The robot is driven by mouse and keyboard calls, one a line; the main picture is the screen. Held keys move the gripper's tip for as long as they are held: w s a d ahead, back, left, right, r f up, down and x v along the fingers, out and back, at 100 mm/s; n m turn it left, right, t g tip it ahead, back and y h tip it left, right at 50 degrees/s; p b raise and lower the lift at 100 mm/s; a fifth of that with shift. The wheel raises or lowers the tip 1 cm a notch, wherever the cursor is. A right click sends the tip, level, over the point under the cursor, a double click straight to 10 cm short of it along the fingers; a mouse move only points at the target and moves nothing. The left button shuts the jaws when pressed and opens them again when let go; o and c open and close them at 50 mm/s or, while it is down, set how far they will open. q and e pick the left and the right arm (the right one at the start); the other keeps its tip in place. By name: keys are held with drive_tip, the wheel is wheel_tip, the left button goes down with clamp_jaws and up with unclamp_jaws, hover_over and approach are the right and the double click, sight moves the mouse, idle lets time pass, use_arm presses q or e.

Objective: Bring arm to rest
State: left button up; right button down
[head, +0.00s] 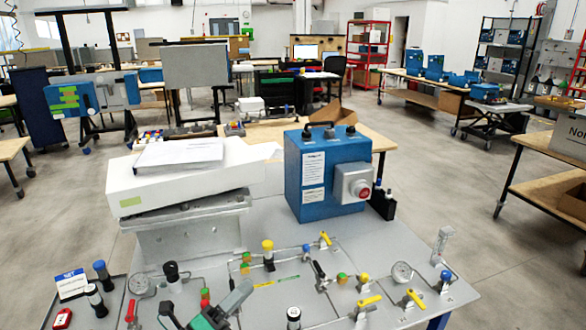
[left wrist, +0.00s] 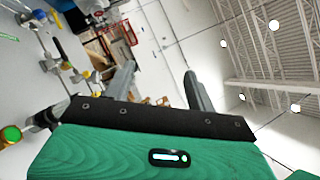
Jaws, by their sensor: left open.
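My left gripper (head: 206,300) is at the bottom edge of the head view, low over the front of the grey panel (head: 330,245). Its green body is partly cut off by the frame edge. In the left wrist view, the two grey fingers of this gripper (left wrist: 160,78) stand well apart with nothing between them. Past them the tilted picture shows panel fittings at left and the room's ceiling at right. My right gripper is in neither view.
The panel carries yellow-handled valves (head: 368,301), gauges (head: 402,271) and black knobs (head: 171,272) close around the gripper. A blue box (head: 318,180) with a red button and a white box (head: 190,185) with papers stand behind. Open floor lies at right.

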use_arm(q)
drive_tip(key=s+a+f+n+y, duration=0.3)
drive_tip(key=a+f+n+y, duration=0.25)
drive_tip(key=n+y, duration=0.4)
drive_tip(key=s+a+f+n+y, duration=0.2)
drive_tip(key=a+f+n+y, duration=0.35)
drive_tip(key=n, duration=0.75)
drive_tip(key=s+f+n+g, duration=0.1)
drive_tip(key=s+f+g, duration=0.1)
drive_tip(key=s, duration=0.1)
drive_tip(key=s+a+f+n+g+y, duration=0.1)
drive_tip(key=s+f+n+g, duration=0.1)
drive_tip(key=s+f, duration=0.1)
drive_tip(key=s+a+f+n+g, duration=0.1)
drive_tip(key=s+f+g, duration=0.1)
drive_tip(key=s, duration=0.1)
drive_tip(key=shift+s+f+n, duration=0.1)
drive_tip(key=shift+f+n, duration=0.05)
drive_tip(key=shift+n, duration=0.2)
drive_tip(key=s+f+n+g, duration=0.35)
drive_tip(key=s+g, duration=0.25)
drive_tip(key=s, duration=0.6)
wheel_tip(320, 180, down, 30)
drive_tip(key=g, duration=0.1)
drive_tip(key=s+a+f+g, duration=0.1)
drive_tip(key=s+a+f, duration=0.1)
drive_tip(key=s+f, duration=1.8)
drive_tip(key=shift+a, duration=0.4)
